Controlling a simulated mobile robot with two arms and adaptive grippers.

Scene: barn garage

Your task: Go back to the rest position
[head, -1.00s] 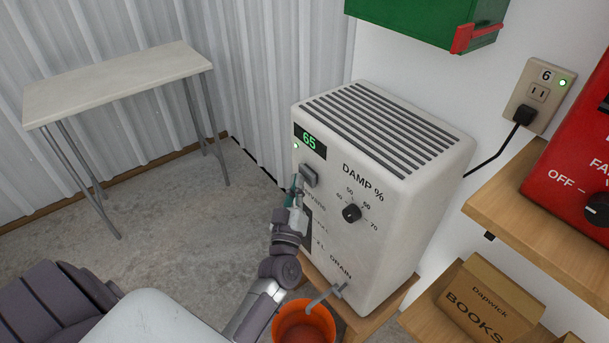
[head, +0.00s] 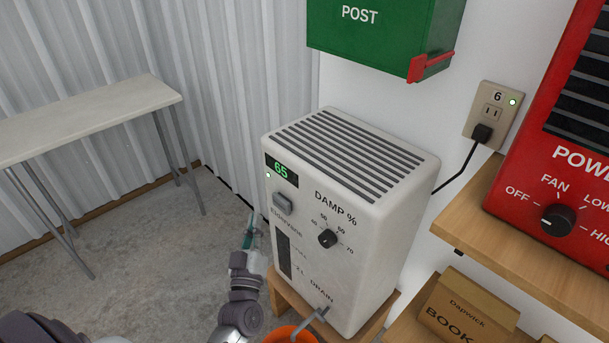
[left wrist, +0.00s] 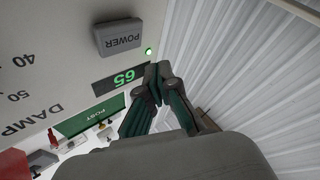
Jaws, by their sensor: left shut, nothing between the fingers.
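My left gripper (head: 253,228) is at the front left edge of the white dehumidifier (head: 350,205), a little below and left of its grey power button (head: 282,203). The gripper is shut and empty. In the left wrist view, the closed green and grey fingertips (left wrist: 157,75) show beside the front panel, apart from the power button (left wrist: 119,36). The green display (head: 281,170) reads 65 and a small green light beside it is lit. My right gripper is not in view.
A pale table (head: 85,118) stands at the left by the corrugated wall. An orange bucket (head: 282,335) sits under the drain spout. A wooden shelf (head: 470,225) with a red heater (head: 555,150) is at the right. Bare floor lies between table and dehumidifier.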

